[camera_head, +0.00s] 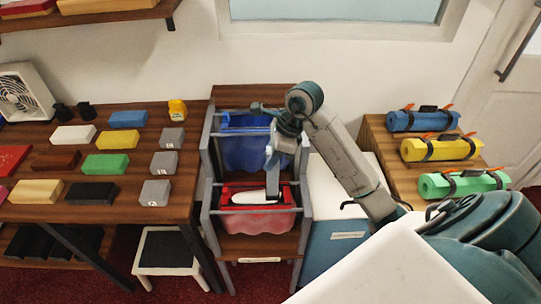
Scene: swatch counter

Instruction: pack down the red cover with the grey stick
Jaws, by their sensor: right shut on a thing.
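The red cover (257,222) hangs in the front bay of a grey-framed rack, its pink-red folds showing at the front. A white oblong piece (247,198) lies over the red; I cannot tell what it is. My right gripper (279,134) is above the rack, shut on the grey stick (272,165), which points down. The stick's lower end is at the red cover; I cannot tell whether it touches. My left gripper is not in view.
A blue cover (242,150) hangs in the bay behind. The rack's grey posts (305,185) stand close around the stick. A table (110,209) with several coloured blocks is at left. Rolled mats (463,184) lie at right, beyond a blue box (333,240).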

